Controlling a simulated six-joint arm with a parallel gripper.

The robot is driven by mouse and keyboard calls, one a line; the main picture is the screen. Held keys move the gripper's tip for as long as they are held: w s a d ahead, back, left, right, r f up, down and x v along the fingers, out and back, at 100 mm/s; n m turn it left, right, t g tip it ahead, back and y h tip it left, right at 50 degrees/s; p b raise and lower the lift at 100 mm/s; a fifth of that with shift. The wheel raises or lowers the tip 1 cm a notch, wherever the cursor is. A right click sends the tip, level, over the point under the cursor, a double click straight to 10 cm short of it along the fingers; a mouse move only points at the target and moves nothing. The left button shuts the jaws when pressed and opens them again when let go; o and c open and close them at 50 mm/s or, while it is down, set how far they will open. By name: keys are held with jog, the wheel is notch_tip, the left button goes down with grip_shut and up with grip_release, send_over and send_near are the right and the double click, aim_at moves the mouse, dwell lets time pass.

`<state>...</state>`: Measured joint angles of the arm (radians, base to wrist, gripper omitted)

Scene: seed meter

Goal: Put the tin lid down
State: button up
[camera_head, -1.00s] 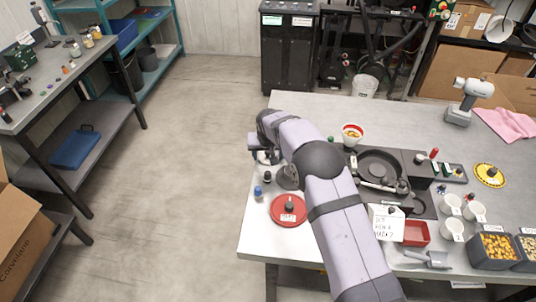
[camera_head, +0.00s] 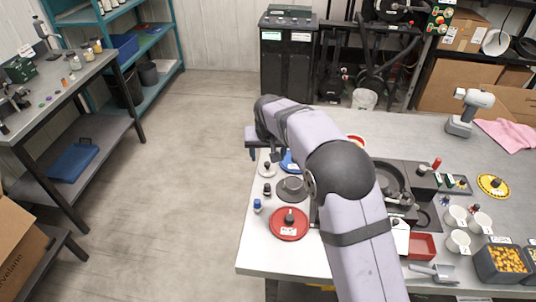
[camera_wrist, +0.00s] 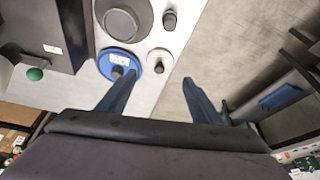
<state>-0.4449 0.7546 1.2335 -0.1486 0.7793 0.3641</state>
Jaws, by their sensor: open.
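The tin lid appears to be the small silver disc with a dark knob (camera_head: 267,170). It lies flat on the grey table near its left edge. It also shows in the wrist view (camera_wrist: 159,66), right of a blue disc. My gripper (camera_head: 257,147) is open and empty above this part of the table. In the wrist view its two fingers (camera_wrist: 158,80) are spread wide, with the silver disc just beyond and between the tips. The fingers do not touch it.
A blue labelled disc (camera_wrist: 118,66), a round grey piece (camera_head: 292,190), a red disc (camera_head: 289,224) and dark and blue knobs (camera_head: 257,206) stand close by. The black machine (camera_head: 421,180) is to the right. Floor lies beyond the table's left edge.

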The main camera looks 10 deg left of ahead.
jog(key=shift+v, duration=1.15)
jog(key=s+d+f+m+g, duration=0.1)
jog(key=s+d+f+g, duration=0.1)
jog(key=s+d, duration=0.75)
jog(key=s+d+f+g, duration=0.1)
jog(key=s+d, duration=0.5)
jog(key=s, duration=0.6)
jog(key=s+d+f+m+g, duration=0.1)
jog(key=s+d+f+g, duration=0.1)
jog(key=s+d, duration=0.75)
notch_tip(320, 180, up, 12)
jog(key=s+a+p, duration=0.1)
jog(key=s+p, duration=0.1)
jog(key=p, duration=1)
jog(key=shift+s+r+h, duration=0.2)
jog(key=shift+s+h, duration=0.05)
jog(key=shift+h, duration=0.15)
